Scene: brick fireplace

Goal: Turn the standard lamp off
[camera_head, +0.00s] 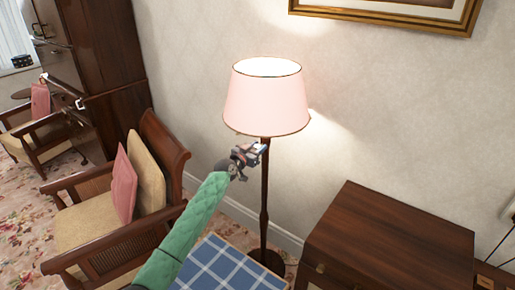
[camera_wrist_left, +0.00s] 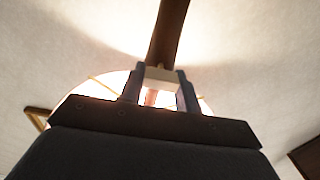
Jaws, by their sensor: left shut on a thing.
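The standard lamp (camera_head: 266,100) has a pink shade and a dark wooden post, and it is lit, with a bright glow on the wall. My left gripper (camera_head: 260,149) is just under the shade, at the post. In the left wrist view the post (camera_wrist_left: 168,30) rises beyond the fingers, and the lit shade (camera_wrist_left: 88,90) shows behind them. My left gripper (camera_wrist_left: 160,82) is shut on a small pale part (camera_wrist_left: 160,73) of the lamp between its fingertips. What this part is exactly is hard to tell. My right gripper is not in view.
A wooden cabinet (camera_head: 390,235) stands right of the lamp. A table with a blue checked cloth (camera_head: 228,268) is below my left arm. An armchair (camera_head: 85,215) with a pink cushion (camera_head: 124,186) is at the left. A framed picture (camera_head: 390,12) hangs above.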

